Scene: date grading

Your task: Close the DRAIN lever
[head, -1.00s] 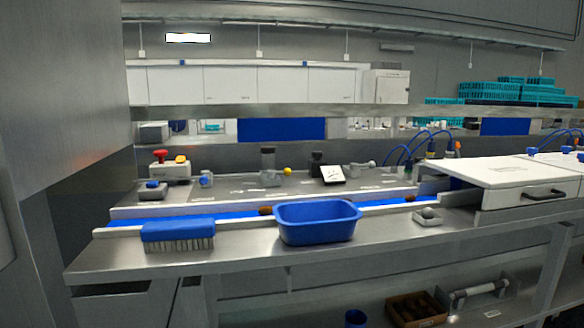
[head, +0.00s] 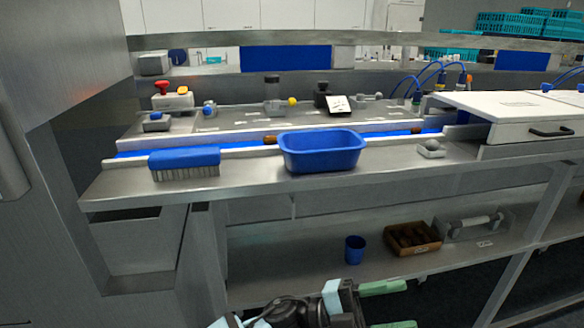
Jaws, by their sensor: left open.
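Two lever-like fittings show in the head view, and I cannot read on either whether it is the DRAIN lever. One is a grey fitting with a pale bar handle (head: 474,221) on the lower shelf at the right, with a small white label in front. The other is a small grey lever fitting (head: 367,99) at the back of the bench, beside a tilted white card. My left gripper (head: 408,304) is at the bottom edge, open and empty, its green fingers pointing right. It is below and left of the lower fitting, apart from it. My right gripper is out of view.
A blue tub (head: 321,153) and a blue brush (head: 185,163) stand on the steel bench. A blue cup (head: 355,249) and a brown box (head: 416,250) of dark items stand on the lower shelf, left of the pale-handled fitting. A white-lidded unit (head: 510,118) is at the right.

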